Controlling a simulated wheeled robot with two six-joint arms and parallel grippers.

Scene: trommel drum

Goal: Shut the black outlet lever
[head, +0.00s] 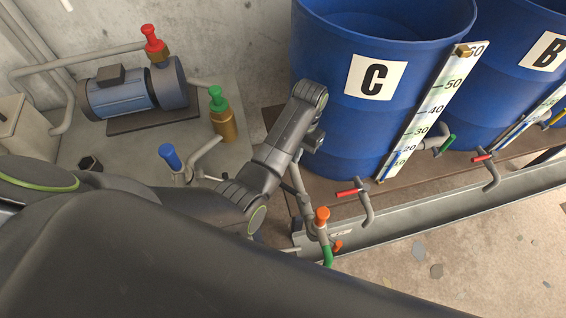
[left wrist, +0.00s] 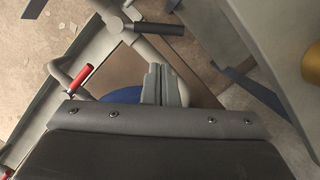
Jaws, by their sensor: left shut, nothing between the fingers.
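The black lever (left wrist: 158,29) shows at the top of the left wrist view, on a grey pipe fitting, its handle pointing right. I cannot make it out in the head view, where my arm covers that area. My left gripper (left wrist: 163,84) is shut and empty, its fingertips a little below the lever in the wrist view, with a gap between them. In the head view my left gripper (head: 314,141) is partly hidden by the wrist, beside blue drum C (head: 338,142). My right gripper is not in view.
A red lever (left wrist: 79,79) is left of the fingers; red levers (head: 352,191) also show by the grey channel (head: 430,223). Orange (head: 322,215), blue (head: 170,156) and green (head: 217,98) handles stand near my arm. A pump (head: 125,92) is at the back left.

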